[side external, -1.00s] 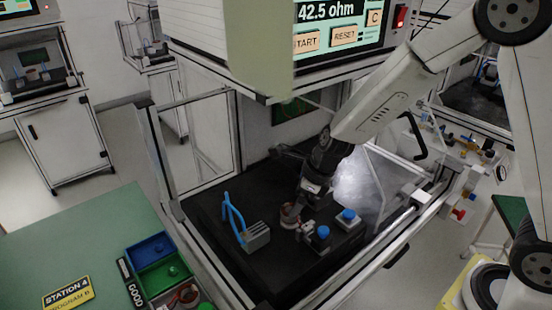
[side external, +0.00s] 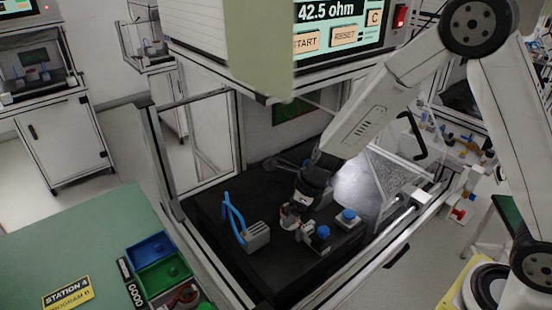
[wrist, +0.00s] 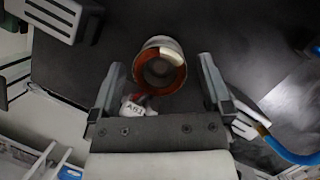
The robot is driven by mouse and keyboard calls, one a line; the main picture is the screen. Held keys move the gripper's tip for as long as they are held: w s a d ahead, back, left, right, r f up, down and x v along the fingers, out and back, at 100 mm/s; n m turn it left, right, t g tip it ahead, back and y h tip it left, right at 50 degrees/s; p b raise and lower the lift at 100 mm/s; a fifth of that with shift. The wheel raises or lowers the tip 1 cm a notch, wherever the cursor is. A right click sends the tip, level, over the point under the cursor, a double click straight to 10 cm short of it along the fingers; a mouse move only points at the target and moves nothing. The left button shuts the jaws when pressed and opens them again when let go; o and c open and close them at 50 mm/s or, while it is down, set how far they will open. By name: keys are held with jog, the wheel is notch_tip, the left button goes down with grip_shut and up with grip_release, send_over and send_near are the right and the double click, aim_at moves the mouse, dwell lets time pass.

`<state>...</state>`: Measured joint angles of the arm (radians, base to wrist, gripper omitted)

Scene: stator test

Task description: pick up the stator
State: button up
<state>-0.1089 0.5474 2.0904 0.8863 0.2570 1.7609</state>
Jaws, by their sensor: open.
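The stator (wrist: 160,66) is a ring with a copper-coloured and pale rim and a dark hollow middle. It stands on the black test bed, with a white tag (wrist: 131,108) marked with small letters beside it. In the side view the stator (side external: 289,215) is small and partly hidden by my gripper (side external: 303,205). In the wrist view my gripper (wrist: 165,85) is open, with one finger on each side of the stator and a visible gap to both. I cannot tell its exact height over the stator.
A grey block (side external: 257,237) with blue cables stands left of the stator. Blue-topped clamps (side external: 320,238) stand close on its right. The cabinet's frame posts and the display box above enclose the bed. Blue and green trays (side external: 152,250) sit on the green table.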

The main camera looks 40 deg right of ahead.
jog(key=c, duration=1.3)
jog(key=shift+r, duration=0.15)
jog(key=shift+c, duration=0.2)
jog(key=shift+r, duration=1)
jog(key=s+d+r, duration=0.2)
jog(key=s+r, duration=0.8)
jog(key=s, duration=0.3)
jog(key=shift+s+r, duration=0.4)
